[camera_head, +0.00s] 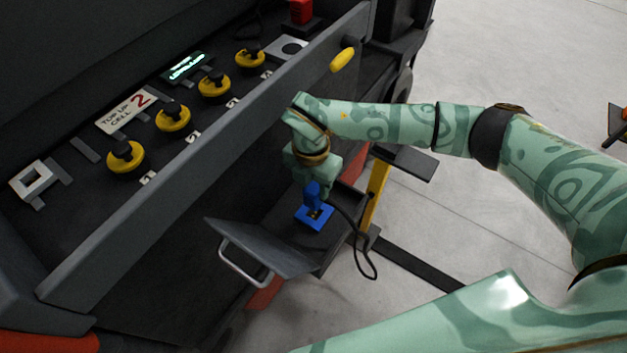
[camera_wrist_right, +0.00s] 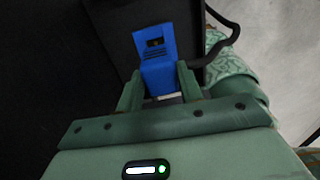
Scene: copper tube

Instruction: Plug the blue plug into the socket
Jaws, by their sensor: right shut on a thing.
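My right gripper (camera_head: 312,178) points down over a dark shelf at the panel's lower front. It is shut on the blue plug (camera_head: 312,193), which also shows between the fingers in the right wrist view (camera_wrist_right: 158,78). A blue square socket plate (camera_head: 317,219) with a small dark and yellowish centre lies just below the plug. In the wrist view the plate (camera_wrist_right: 154,42) appears right beyond the plug. I cannot tell whether plug and plate touch. A black cable (camera_head: 363,245) loops down to the right of the shelf. My left gripper is out of view.
A dark open flap with a metal handle (camera_head: 243,265) stands left of the shelf. Behind is a sloping panel with several yellow knobs (camera_head: 214,86), a label plate (camera_head: 124,110) and a lit display (camera_head: 187,66). A yellow post (camera_head: 378,190) stands right; pale floor beyond is open.

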